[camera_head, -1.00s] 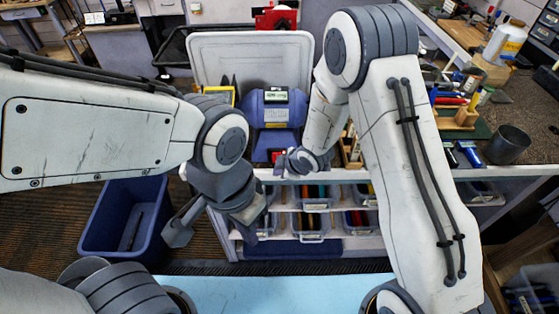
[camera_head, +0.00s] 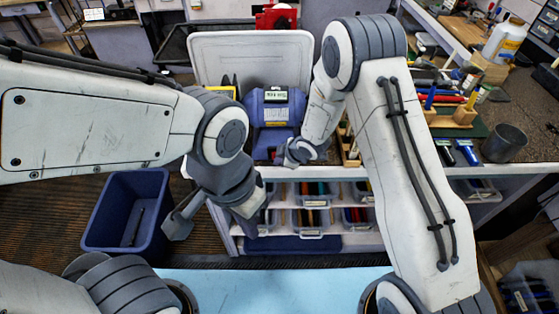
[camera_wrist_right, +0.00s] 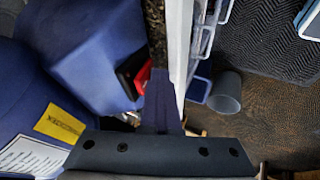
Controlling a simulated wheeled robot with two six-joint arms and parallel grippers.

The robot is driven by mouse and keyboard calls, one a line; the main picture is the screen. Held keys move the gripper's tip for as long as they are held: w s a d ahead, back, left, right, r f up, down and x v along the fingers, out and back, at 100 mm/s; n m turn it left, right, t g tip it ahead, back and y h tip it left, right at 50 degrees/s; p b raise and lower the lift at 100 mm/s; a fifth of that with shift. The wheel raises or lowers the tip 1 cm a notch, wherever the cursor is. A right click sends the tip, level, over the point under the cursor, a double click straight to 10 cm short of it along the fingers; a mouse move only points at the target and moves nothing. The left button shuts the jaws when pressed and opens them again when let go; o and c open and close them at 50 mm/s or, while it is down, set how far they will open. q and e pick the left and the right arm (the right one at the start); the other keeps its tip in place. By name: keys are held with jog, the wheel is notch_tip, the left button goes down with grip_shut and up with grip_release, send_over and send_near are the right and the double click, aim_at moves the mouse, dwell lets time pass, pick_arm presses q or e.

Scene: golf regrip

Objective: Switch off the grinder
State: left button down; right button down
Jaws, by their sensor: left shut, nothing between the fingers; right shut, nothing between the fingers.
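The grinder (camera_head: 275,108) is a blue machine on the bench, with a pale label on its front. In the right wrist view its blue housing (camera_wrist_right: 95,55) fills the left side. A red and black switch (camera_wrist_right: 140,78) sits at its base there. My right gripper (camera_head: 281,158) is shut and empty, low in front of the grinder. In the right wrist view its fingers (camera_wrist_right: 160,98) are right beside the switch; I cannot tell whether they touch it. My left gripper (camera_head: 248,230) is shut, pointing down in front of the shelves, away from the grinder.
A white backboard (camera_head: 230,45) stands behind the grinder. Shelves with clear bins (camera_head: 312,220) lie below the bench. A blue tub (camera_head: 105,215) is on the floor at left. A dark cup (camera_head: 504,143) and tools stand on the right bench.

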pick_arm(q)
jog(key=shift+r, duration=0.1)
pick_arm(e)
jog(key=shift+r, duration=0.15)
jog(key=shift+w+r+p, duration=0.1)
jog(key=shift+r+p, duration=0.55)
jog(key=shift+r, duration=0.15)
pick_arm(q)
jog(key=shift+r, duration=0.55)
jog(key=shift+f, duration=0.1)
